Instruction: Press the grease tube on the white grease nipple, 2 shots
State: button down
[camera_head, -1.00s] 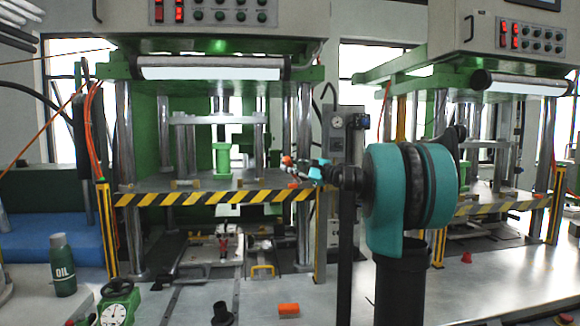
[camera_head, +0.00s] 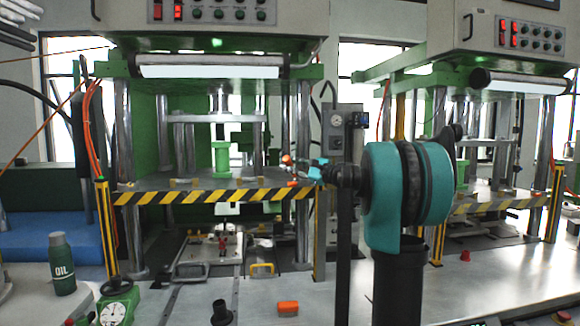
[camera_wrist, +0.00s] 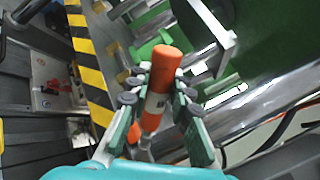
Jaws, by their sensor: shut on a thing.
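My gripper (camera_wrist: 161,84) is shut on an orange grease tube (camera_wrist: 166,62) with a pale label. In the wrist view, the tube stands out between the dark finger pads, its rounded end toward the top. In the head view, my gripper (camera_head: 305,168) is small, over the right front part of the left press's bed, and the tube's orange end (camera_head: 287,159) shows at its tip, near a right-hand press column. I cannot make out the white grease nipple, or whether the tube touches anything.
A yellow-and-black striped edge (camera_head: 215,196) runs along the press bed's front. Metal columns (camera_head: 303,135) stand close to my gripper.

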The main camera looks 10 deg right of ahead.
jog(key=shift+s+r, duration=0.15)
jog(key=shift+s+a+r, duration=0.3)
jog(key=shift+s+r, duration=0.05)
jog(key=shift+r, duration=0.05)
jog(key=shift+w+d+f, duration=0.3)
jog(key=shift+w+f, duration=0.15)
jog(key=shift+f, duration=0.05)
dwell(2.4)
jog(key=shift+s+a+r, duration=0.3)
jog(key=shift+s+r, duration=0.2)
jog(key=s+a+r, duration=0.2)
jog(key=s+r, duration=0.1)
jog(key=r, duration=0.1)
jog(key=shift+s+a, duration=0.3)
jog(key=shift+s, duration=0.05)
dwell(0.5)
